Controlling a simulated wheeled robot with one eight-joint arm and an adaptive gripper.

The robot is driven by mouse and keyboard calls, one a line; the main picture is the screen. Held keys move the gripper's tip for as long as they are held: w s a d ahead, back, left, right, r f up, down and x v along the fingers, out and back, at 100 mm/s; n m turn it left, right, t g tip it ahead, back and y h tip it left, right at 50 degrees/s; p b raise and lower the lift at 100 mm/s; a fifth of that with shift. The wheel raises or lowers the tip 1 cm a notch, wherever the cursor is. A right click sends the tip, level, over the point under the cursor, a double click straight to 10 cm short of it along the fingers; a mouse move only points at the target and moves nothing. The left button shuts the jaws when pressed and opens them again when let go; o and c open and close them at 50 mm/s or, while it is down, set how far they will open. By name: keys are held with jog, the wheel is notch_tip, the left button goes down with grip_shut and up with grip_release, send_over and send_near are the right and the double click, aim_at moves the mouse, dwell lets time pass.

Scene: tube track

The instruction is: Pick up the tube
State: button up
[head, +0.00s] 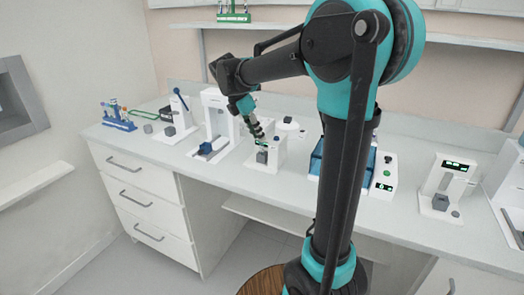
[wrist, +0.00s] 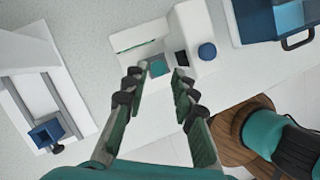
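My gripper (head: 259,133) reaches down over a small white device (head: 268,152) in the middle of the bench. In the wrist view my gripper (wrist: 157,77) has its two dark fingers apart, with no object held between them. Beyond the fingertips lies the white device (wrist: 183,28), with a grey-teal square part (wrist: 158,67), a dark square opening and a round blue knob (wrist: 207,51). I cannot make out a tube at the fingertips. A blue rack (head: 119,124) at the bench's left end carries small upright tube-like pieces, too small to tell apart.
A tall white stand with a blue part (head: 205,149) is left of the device; it also shows in the wrist view (wrist: 47,131). A blue box with a white control panel (head: 383,177) stands to the right. More white devices (head: 445,186) are farther right. Some bare bench (wrist: 100,30) lies between them.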

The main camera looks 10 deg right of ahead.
aim_at(261, 144)
jog(key=shift+a+x, duration=0.1)
jog(key=shift+x, duration=1.25)
jog(key=shift+a+x, duration=0.15)
jog(key=shift+x, duration=1.15)
jog(key=shift+f, duration=0.1)
jog(key=shift+c, duration=0.3)
grip_shut()
